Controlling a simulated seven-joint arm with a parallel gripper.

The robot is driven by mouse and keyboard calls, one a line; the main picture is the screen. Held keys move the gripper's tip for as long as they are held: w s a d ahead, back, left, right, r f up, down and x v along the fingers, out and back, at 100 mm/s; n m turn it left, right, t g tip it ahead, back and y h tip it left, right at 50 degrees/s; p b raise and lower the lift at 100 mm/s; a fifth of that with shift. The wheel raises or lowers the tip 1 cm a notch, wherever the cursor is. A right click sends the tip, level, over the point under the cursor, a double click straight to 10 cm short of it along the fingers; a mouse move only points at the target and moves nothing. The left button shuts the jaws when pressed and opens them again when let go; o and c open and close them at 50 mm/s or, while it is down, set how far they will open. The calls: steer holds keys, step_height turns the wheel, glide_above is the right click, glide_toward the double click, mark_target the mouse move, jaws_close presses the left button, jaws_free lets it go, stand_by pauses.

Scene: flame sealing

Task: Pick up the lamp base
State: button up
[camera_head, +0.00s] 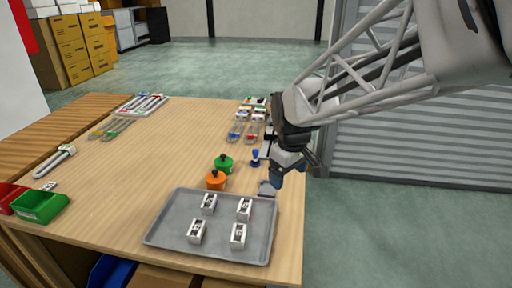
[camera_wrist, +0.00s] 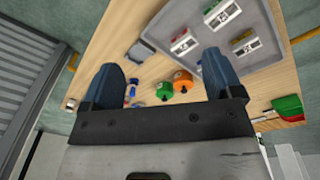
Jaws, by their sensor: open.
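My gripper (camera_head: 279,178) is above the right edge of the wooden table. In the wrist view its two blue fingers are spread wide with nothing between them (camera_wrist: 160,72). A green round pot (camera_head: 224,163) and an orange round pot (camera_head: 215,180), each with a dark knob on top, stand left of the gripper. In the wrist view the green pot (camera_wrist: 165,91) and the orange pot (camera_wrist: 182,80) show beyond the fingers, apart from them. A small grey object (camera_head: 266,188) lies close by the gripper, partly hidden by it. I cannot tell which of these is the lamp base.
A grey tray (camera_head: 165,233) with several white blocks lies at the table's front. A small blue upright piece (camera_head: 255,158) stands behind the gripper. A green bin (camera_head: 40,206) and a red bin (camera_head: 10,198) are at left. The table's middle (camera_head: 150,165) is clear.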

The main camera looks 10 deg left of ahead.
steer(key=w+a+f+n, duration=0.2)
steer(key=w+a+f, duration=0.1)
steer(key=a, duration=0.4)
steer(key=w+a+f+n, duration=0.2)
steer(key=a+f, duration=0.1)
steer(key=a, duration=0.3)
steer(key=n+g, duration=0.1)
steer(key=n, duration=0.3)
glide_above(209, 200)
step_height(209, 200, down, 7)
steer(key=shift+s+a+f, duration=0.1)
steer(key=shift+a+f, duration=0.05)
steer(key=shift+f, duration=0.05)
steer(key=shift+f, duration=0.1)
steer(key=shift+f, duration=1.2)
steer(key=shift+f, duration=0.1)
steer(key=shift+f, duration=2.5)
steer(key=shift+c, duration=0.3)
